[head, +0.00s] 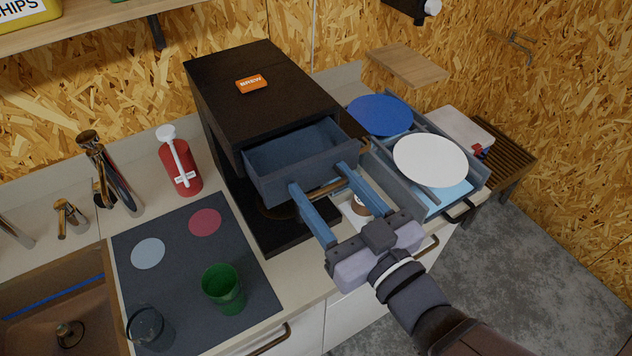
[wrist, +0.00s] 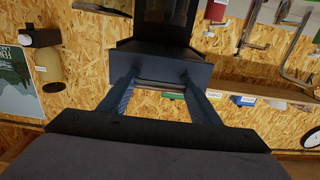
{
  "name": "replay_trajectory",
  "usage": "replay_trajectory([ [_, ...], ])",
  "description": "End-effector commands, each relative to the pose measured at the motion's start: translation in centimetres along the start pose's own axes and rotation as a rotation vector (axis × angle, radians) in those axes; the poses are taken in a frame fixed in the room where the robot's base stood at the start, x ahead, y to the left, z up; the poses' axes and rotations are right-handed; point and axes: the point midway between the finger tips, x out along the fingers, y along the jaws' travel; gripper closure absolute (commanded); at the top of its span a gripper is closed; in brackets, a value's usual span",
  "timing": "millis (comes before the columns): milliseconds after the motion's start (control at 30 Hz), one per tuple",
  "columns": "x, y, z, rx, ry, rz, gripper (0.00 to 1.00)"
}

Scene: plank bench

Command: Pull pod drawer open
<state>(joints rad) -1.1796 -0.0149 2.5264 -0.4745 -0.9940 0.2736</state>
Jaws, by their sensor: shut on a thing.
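The pod drawer (head: 292,157) is blue-grey and stands pulled out from the black machine (head: 262,95) with the orange BREW label. Its inside shows and looks empty. My gripper (head: 325,188) is in front of the drawer, its two blue fingers on either side of the brass bar handle (head: 328,187), shut on it. In the wrist view the drawer front (wrist: 158,70) lies ahead between the fingers, with the handle (wrist: 160,86) across my gripper (wrist: 160,88). How far the drawer still sits inside the machine is hidden.
Right of the machine, a rack (head: 405,184) holds a blue plate (head: 380,115) and a white plate (head: 430,160). On the left, a dark mat (head: 180,260) bears a green cup (head: 222,290) and a clear glass (head: 147,325). A red extinguisher-like bottle (head: 180,170) stands behind the mat.

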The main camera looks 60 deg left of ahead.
Motion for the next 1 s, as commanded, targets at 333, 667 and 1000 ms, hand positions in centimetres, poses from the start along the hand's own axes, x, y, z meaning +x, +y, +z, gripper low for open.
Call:
replay_trajectory([
  [333, -0.81, 0.02, -0.14, -0.002, 0.005, 0.002, 0.83],
  [667, -0.80, 0.02, -0.06, -0.002, 0.003, 0.002, 0.24],
  [1000, -0.79, -0.03, -0.89, -0.004, 0.004, 0.001, 0.24],
])
